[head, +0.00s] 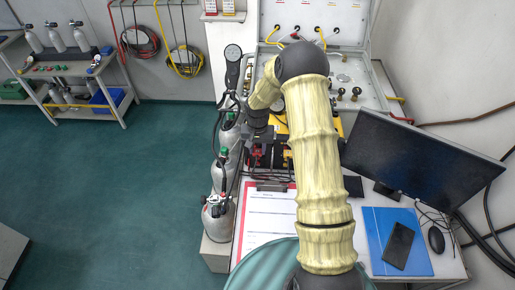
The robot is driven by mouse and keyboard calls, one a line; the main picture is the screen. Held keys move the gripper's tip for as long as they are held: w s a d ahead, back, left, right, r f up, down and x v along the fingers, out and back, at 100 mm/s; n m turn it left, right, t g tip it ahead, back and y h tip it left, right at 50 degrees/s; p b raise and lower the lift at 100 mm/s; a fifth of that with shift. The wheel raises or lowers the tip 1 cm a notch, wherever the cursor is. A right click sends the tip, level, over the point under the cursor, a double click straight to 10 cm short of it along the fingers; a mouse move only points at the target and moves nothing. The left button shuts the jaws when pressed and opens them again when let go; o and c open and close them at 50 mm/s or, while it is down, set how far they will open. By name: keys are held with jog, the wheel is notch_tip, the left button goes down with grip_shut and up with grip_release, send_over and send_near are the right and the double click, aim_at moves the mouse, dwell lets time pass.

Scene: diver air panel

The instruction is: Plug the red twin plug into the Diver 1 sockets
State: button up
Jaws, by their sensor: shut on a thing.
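My arm reaches up over the desk and bends down at the far end. My gripper (260,137) points down at the yellow and dark equipment and is small and partly hidden by the arm. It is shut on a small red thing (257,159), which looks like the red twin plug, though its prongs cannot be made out. The open white panel case (345,35) stands behind, with several round fittings and short yellow hoses. The Diver 1 sockets cannot be told apart here, and the arm covers part of the panel.
Grey cylinders (220,215) stand left of the desk. A clipboard (265,222) lies in front of the gripper. A black monitor (415,158), a blue folder (378,228) and a mouse (436,239) are at right. Green floor at left is open, with a shelf (60,85) beyond.

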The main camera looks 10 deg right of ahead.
jog(key=shift+w, duration=0.1)
jog(key=o, duration=1.1)
jog(key=shift+o, duration=0.2)
jog(key=shift+r, duration=0.1)
notch_tip(320, 180, up, 17)
jog(key=b, duration=0.4)
jog(key=shift+b, duration=0.4)
jog(key=shift+r, duration=0.1)
